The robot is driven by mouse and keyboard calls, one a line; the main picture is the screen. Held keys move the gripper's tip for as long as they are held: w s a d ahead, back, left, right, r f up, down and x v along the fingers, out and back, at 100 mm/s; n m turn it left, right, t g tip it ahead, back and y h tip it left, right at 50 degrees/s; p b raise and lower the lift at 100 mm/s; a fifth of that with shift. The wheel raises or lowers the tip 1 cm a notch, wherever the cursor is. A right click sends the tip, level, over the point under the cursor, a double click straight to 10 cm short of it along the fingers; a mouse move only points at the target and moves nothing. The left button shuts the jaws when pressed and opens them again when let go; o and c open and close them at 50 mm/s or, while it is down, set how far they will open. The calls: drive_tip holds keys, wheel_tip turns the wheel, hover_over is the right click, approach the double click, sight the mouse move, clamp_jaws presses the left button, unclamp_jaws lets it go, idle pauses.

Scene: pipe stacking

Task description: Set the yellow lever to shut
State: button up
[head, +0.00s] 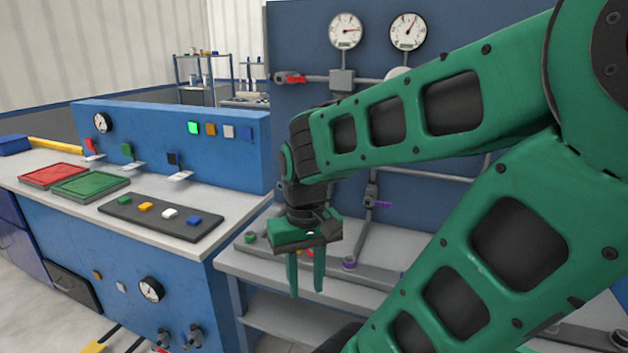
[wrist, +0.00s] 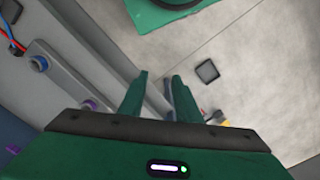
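I cannot make out a yellow lever for certain in either view. A small yellow item (wrist: 217,117) shows just right of my fingers in the wrist view, partly cut off by the gripper body; I cannot tell what it is. My gripper (head: 306,282) hangs fingers-down in front of the grey bench at the blue panel. Its two green fingers are apart with nothing between them, and it also shows open in the wrist view (wrist: 158,98). A valve with a red handle (head: 295,79) and one with a purple handle (head: 382,204) sit on the panel's pipes. My arm hides much of the panel.
A blue console (head: 170,140) stands left, with red, green and black levers. Red (head: 52,175) and green (head: 90,184) trays lie on its counter. The grey bench (head: 262,268) is below my gripper. Two gauges (head: 407,31) top the panel. Open floor shows in the wrist view.

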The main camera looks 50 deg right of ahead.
drive_tip(key=w+d+f+n+h, duration=0.1)
drive_tip(key=w+d+n+h, duration=0.1)
drive_tip(key=d, duration=0.6)
drive_tip(key=w+d+f+n+g+h, duration=0.1)
drive_tip(key=d+n+h, duration=0.3)
drive_tip(key=d, duration=0.4)
drive_tip(key=w+d+f+n+h, duration=0.2)
drive_tip(key=w+d+n+h, duration=0.1)
drive_tip(key=d, duration=0.5)
drive_tip(key=shift+w+f+g+h, duration=0.2)
drive_tip(key=shift+w+g+h, duration=0.1)
drive_tip(key=shift+w+h, duration=0.1)
drive_tip(key=w+d+r+n+t+h, duration=0.3)
drive_tip(key=w+n+h, duration=0.1)
drive_tip(key=w+n, duration=0.4)
drive_tip(key=w+d+r+n+t+h, duration=0.35)
drive_tip(key=w+n, duration=0.35)
drive_tip(key=n, duration=0.4)
drive_tip(key=x, duration=0.9)
drive_tip(key=shift+w+d+f, duration=0.15)
drive_tip(key=shift+d+f, duration=0.2)
drive_tip(key=shift+f, duration=0.05)
clamp_jaws()
